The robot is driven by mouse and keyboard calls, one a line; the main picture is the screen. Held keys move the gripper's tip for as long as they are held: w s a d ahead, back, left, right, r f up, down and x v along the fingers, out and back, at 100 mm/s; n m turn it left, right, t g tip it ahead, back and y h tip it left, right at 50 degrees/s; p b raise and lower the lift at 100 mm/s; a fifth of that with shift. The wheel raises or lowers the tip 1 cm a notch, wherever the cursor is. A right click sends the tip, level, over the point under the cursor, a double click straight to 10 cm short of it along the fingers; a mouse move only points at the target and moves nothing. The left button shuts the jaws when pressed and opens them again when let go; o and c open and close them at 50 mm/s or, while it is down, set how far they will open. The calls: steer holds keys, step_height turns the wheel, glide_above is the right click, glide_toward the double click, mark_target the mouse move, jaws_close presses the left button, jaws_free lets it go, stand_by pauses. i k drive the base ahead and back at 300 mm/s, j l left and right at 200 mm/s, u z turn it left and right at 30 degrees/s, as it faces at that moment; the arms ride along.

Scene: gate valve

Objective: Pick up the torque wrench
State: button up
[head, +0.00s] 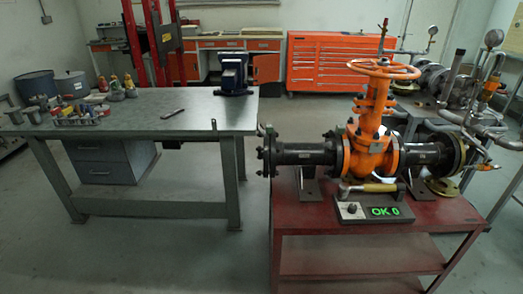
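No tool in view can be surely told as a torque wrench. A short tool with a tan handle (381,187) and a grey head lies in front of the orange gate valve (372,152), at the back of a grey box with a green "OK 0" display (385,211). This tool may be the torque wrench, but it is too small to be sure. A small dark metal tool (173,113) lies flat on the green-grey workbench (140,128). My gripper is not in view.
The valve, with its flanged black pipe (305,154), stands on a red table (320,222). The workbench stands to the left, with a blue vise (234,74), cans and bottles on it. An orange tool cabinet (330,65) is behind. Floor between workbench and table is clear.

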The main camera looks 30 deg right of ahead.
mark_target(344, 188)
steer(key=i+z, duration=0.15)
steer(key=z, duration=0.3)
steer(key=i+j+z, duration=0.1)
steer(key=z, duration=0.35)
steer(key=i+j+z, duration=0.1)
steer(key=z, duration=0.35)
steer(key=j+z, duration=0.25)
steer(key=z, duration=0.2)
steer(key=i+j+z, duration=0.1)
steer(key=j, duration=0.4)
steer(key=i+j+z, duration=0.15)
steer(key=j, duration=0.35)
steer(key=i+j+z, duration=0.1)
steer(key=j, duration=0.45)
steer(key=j+z, duration=0.1)
steer(key=j, duration=0.45)
